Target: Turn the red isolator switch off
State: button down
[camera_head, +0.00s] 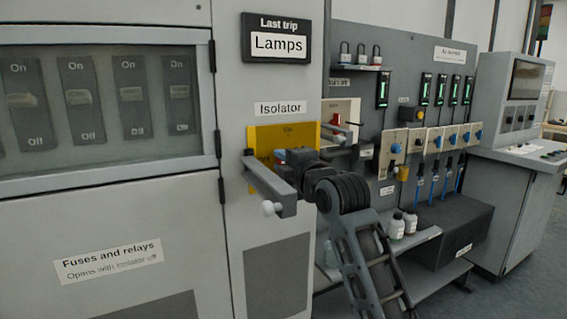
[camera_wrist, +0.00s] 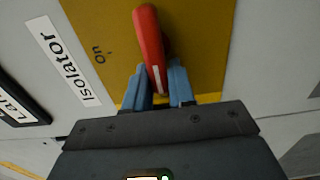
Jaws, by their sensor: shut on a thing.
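The red isolator switch handle (camera_wrist: 148,40) stands out from a yellow plate and runs nearly upright in the wrist view. Its lower part sits between the two blue fingers of my gripper (camera_wrist: 160,88), which are shut on it. The yellow plate (camera_head: 263,134) is under the Isolator label (camera_head: 280,108) in the head view. There my gripper (camera_head: 279,157) is against the plate's lower part and hides most of the handle. The "On" mark (camera_wrist: 97,55) is left of the handle in the wrist view. No "Off" mark of this switch can be made out.
A window with several switches (camera_head: 100,100) is on the left. A panel with padlocks (camera_head: 361,53) and bottles (camera_head: 397,226) is on the right.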

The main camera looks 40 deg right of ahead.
jog(key=shift+f, duration=0.1)
jog(key=c, duration=1)
grip_release()
jog(key=shift+c, duration=0.2)
jog(key=v, duration=0.7)
jog(key=shift+s+b, duration=0.4)
jog(key=shift+a, duration=0.2)
jog(key=s+a+f+m+g+y+p, duration=0.1)
jog(key=s+a+f+m, duration=0.3)
jog(key=s+a+f, duration=0.4)
jog(key=s+a+f+m+y, duration=0.1)
jog(key=s+a+f+m, duration=0.5)
jog(key=f, duration=0.5)
jog(key=s+a+m+y, duration=0.1)
jog(key=s+a+m, duration=0.1)
jog(key=s, duration=1.1)
jog(key=s+a+f+m+g+y, duration=0.1)
jog(key=s+a+m+y, duration=0.1)
jog(key=s, duration=1.1)
jog(key=a+m+p, duration=0.1)
jog(key=a, duration=0.1)
jog(key=shift+a+g, duration=0.3)
